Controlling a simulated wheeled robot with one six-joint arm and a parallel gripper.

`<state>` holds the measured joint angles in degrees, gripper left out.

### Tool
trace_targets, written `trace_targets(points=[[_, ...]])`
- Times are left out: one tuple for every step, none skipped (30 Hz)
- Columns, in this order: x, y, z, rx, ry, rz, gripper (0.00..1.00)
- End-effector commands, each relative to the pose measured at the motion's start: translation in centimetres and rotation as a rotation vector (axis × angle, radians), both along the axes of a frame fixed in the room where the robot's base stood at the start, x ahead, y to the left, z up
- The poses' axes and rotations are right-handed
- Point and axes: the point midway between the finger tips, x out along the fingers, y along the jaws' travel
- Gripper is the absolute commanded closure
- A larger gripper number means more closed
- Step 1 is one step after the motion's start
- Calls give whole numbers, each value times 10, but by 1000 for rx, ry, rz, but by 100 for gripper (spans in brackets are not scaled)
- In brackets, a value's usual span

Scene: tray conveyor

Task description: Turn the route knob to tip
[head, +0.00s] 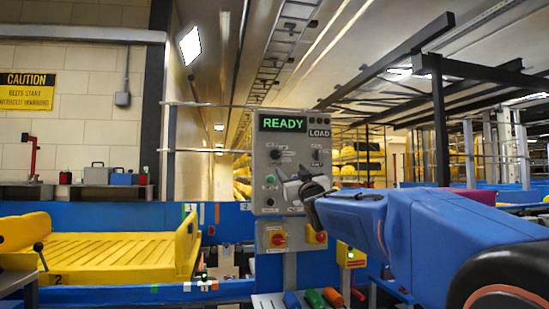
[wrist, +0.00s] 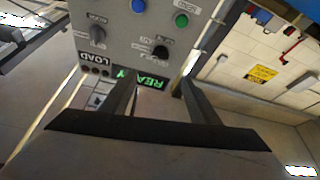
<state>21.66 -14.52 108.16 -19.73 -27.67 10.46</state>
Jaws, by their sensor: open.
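The grey control panel (head: 262,200) stands upright in the middle of the head view and fills the top of the wrist view (wrist: 120,25), where it appears upside down. It carries two rotary knobs. One is a black knob (wrist: 160,50) on the panel's left side in the head view (head: 275,154). The other is a grey knob (wrist: 97,33) below the LOAD display (head: 319,133). Their lettering is too small to tell which is the route knob. My gripper (head: 292,187) is open and empty in front of the panel's lower part, its fingers (wrist: 155,88) apart, touching no knob that I can see.
A green READY display (head: 283,124) tops the panel. Green (wrist: 182,20) and blue (wrist: 138,5) buttons sit near the knobs. A yellow slatted tray (head: 110,252) lies left on the blue conveyor. Coloured handles (head: 313,299) lie under the panel.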

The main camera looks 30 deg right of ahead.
Motion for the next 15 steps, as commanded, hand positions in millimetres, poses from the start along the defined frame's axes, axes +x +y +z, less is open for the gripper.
trace_targets(points=[[5,-1,1,1,1,1,44],[8,-1,2,1,2,1,44],[13,-2,4,1,1,1,44],[17,-3,6,2,1,1,44],[22,-4,7,2,3,1,44],[28,-5,10,2,3,1,44],[32,-6,12,2,3,1,44],[37,-7,13,3,3,2,44],[43,-8,16,3,3,2,44],[47,-9,18,2,3,1,44],[52,-10,19,2,3,1,44],[58,-12,22,2,3,1,44],[62,-13,24,2,3,1,44],[67,-14,26,2,3,1,44],[73,-15,28,3,4,1,44]])
